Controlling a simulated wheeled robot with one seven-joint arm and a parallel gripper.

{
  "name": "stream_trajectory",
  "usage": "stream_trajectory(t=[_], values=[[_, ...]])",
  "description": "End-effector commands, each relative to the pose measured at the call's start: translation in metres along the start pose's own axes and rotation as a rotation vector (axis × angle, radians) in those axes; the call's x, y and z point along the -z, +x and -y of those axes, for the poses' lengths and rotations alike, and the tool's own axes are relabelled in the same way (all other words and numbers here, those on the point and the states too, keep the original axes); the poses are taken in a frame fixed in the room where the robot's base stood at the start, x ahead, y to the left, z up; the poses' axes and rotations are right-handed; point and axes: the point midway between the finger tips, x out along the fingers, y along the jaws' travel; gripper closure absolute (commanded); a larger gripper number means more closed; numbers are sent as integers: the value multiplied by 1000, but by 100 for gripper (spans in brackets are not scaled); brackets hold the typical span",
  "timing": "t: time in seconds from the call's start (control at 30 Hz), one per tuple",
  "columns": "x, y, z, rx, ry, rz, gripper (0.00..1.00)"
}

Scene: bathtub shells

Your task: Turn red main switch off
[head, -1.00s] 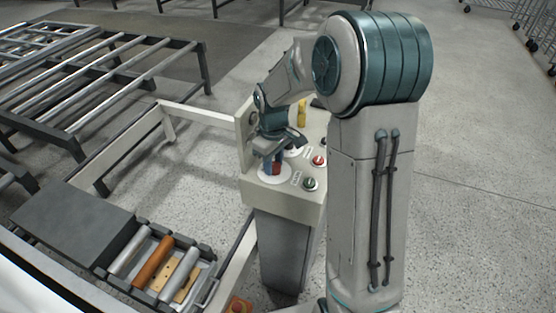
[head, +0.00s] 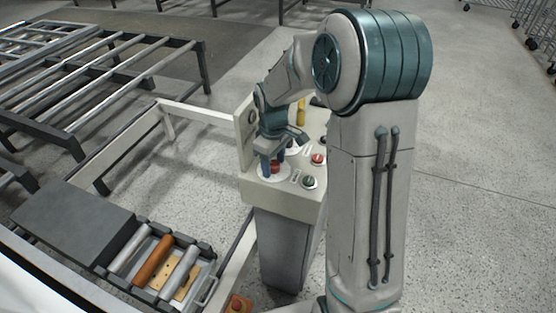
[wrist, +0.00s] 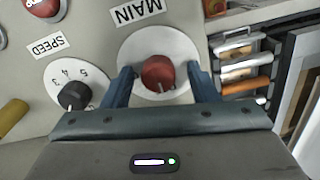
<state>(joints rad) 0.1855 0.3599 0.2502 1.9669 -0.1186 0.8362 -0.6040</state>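The red main switch (wrist: 158,73) is a round knob with a pale pointer mark, on a white disc (wrist: 158,44) beside the "MAIN" label (wrist: 137,10). In the head view the red knob (head: 275,167) sits at the near left of the control panel (head: 281,194). My gripper (wrist: 162,82) is open, with one blue finger on each side of the knob. Gaps show between the fingers and the knob in the wrist view. In the head view my gripper (head: 273,165) points down over the disc.
A black numbered speed dial (wrist: 74,96) is beside the switch, near a red button (wrist: 43,6). A green button (head: 309,182), a red button (head: 318,159) and a yellow part (head: 301,110) are also on the panel. A roller tray (head: 207,284) lies to the left.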

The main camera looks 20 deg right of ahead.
Motion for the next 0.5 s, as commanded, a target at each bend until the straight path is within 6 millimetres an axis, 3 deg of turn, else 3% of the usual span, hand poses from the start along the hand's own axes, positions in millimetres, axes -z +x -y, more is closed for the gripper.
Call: stream_trajectory(t=[0.27,0.5], values=[[1,-14,-2,-5,2,-6,46],[1,-65,-1,-7,2,-8,46]])
